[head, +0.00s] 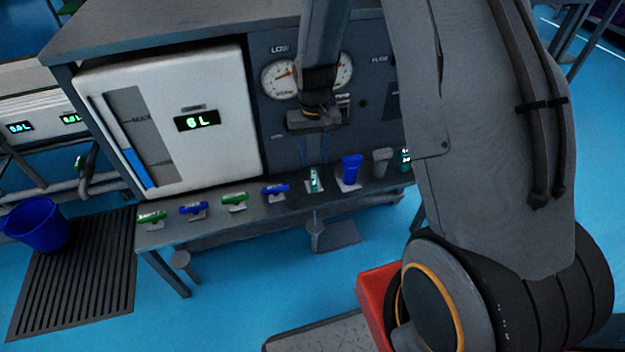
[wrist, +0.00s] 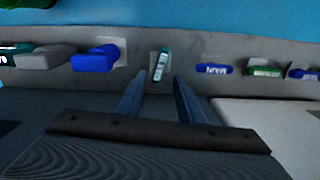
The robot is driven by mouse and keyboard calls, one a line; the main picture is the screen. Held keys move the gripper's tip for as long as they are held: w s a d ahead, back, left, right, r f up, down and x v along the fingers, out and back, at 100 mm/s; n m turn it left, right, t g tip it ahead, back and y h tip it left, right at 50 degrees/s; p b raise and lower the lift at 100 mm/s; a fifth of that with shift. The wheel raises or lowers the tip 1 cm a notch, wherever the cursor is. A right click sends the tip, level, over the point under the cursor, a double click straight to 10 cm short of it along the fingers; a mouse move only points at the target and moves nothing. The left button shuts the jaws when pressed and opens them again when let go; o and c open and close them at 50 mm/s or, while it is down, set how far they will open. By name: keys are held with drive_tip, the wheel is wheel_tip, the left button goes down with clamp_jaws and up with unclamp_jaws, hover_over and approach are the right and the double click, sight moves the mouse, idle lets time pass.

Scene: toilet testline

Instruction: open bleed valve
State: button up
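My gripper (head: 314,156) hangs over the valve shelf, and its two fingers stand apart in the wrist view (wrist: 159,82). A small teal valve handle (head: 314,180) lies ahead of the gap between the fingertips; it also shows in the wrist view (wrist: 160,65). It points across the shelf, unlike the handles to its left in the head view. I see no contact between it and the fingers. Its label is too small to read, so I cannot tell whether it is the bleed valve. Another teal-marked valve (head: 405,158) is partly hidden by my arm.
Blue (head: 275,190) and green (head: 235,199) handles line the shelf to the left. A larger blue handle (head: 351,168) and a grey one (head: 382,160) stand to the right. The white tank (head: 215,160) reads 6 L. Gauges (head: 279,78) sit behind my gripper.

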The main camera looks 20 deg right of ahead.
sight(314, 177)
drive_tip(key=shift+m, duration=0.7)
drive_tip(key=shift+f+b, duration=0.2)
drive_tip(key=shift+b, duration=0.1)
wheel_tip(314, 177, down, 8)
drive_tip(key=shift+r+b, duration=0.25)
drive_tip(key=shift+b, duration=0.4)
